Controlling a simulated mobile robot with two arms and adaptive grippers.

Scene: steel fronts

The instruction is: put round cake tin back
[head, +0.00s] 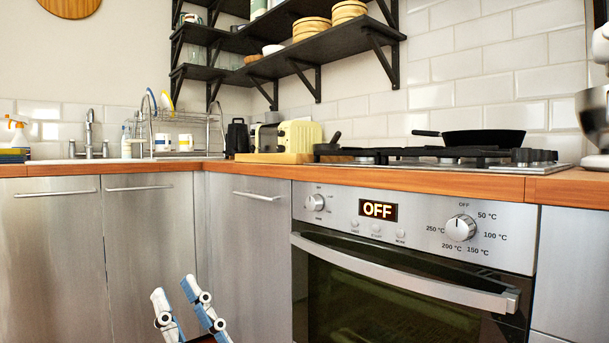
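I cannot make out a round cake tin in the head view. My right gripper (172,286) is low in front of the steel cabinet fronts, left of the oven. Its two white and blue fingers point up and stand apart, and no object shows between their tips. A small dark reddish patch shows at the base of the fingers, at the picture's bottom edge; I cannot tell what it is. My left gripper is not in view. The oven (410,300) is closed, its display reads OFF, and its inside is too dark to make out.
A wooden counter (400,183) runs above the steel fronts. A black pan (485,137) stands on the hob. A yellow toaster (300,136), a dish rack (205,128) and a tap (89,135) stand further left. Black wall shelves (330,48) hold round wooden containers. The oven handle (400,275) sticks out.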

